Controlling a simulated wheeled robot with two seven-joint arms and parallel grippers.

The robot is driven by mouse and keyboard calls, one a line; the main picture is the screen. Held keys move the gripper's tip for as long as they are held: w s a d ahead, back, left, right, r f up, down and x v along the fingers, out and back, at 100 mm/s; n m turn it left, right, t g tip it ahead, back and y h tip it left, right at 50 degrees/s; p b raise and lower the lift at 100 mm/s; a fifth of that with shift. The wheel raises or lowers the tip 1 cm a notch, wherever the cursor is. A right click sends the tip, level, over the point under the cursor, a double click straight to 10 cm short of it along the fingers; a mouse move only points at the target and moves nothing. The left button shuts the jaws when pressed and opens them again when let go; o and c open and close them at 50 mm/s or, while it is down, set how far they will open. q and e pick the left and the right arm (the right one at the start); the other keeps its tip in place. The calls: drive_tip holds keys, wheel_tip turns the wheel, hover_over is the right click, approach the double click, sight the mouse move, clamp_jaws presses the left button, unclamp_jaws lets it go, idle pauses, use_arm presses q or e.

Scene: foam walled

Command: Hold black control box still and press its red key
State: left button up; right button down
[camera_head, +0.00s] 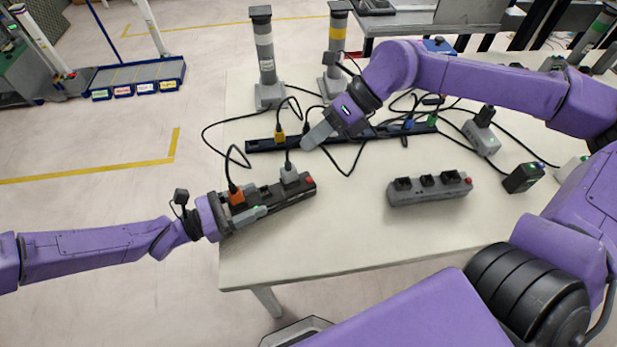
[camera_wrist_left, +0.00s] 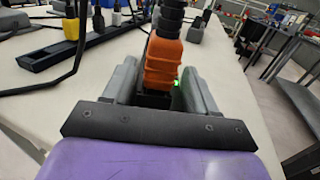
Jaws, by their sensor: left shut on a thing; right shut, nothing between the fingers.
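The black control box (camera_head: 274,200) lies on the table near its left edge, with an orange plug (camera_head: 237,196) and a grey plug (camera_head: 290,175) in its top. Its red key (camera_head: 308,181) is at the right end and uncovered. My left gripper (camera_head: 250,212) is shut on the left part of the box. In the left wrist view its grey fingers stand either side of the orange plug (camera_wrist_left: 163,65), with a green light beside it. My right gripper (camera_head: 312,138) is shut and empty, above and behind the box, apart from the red key.
A grey socket box (camera_head: 430,190) with its own red key stands to the right. A long black strip (camera_head: 268,144) with plugs lies behind. Loose black cables cross the table's back. Two striped posts (camera_head: 264,60) stand at the rear edge. The table's front (camera_head: 330,240) is clear.

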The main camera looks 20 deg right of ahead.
sight(309, 180)
drive_tip(key=shift+d, duration=0.1)
use_arm(q)
drive_tip(key=shift+d, duration=0.1)
use_arm(e)
drive_tip(key=shift+f, duration=4.4)
drive_tip(key=shift+f, duration=0.45)
drive_tip(key=shift+f, duration=0.45)
drive_tip(key=shift+r, duration=0.9)
drive_tip(key=shift+r, duration=0.1)
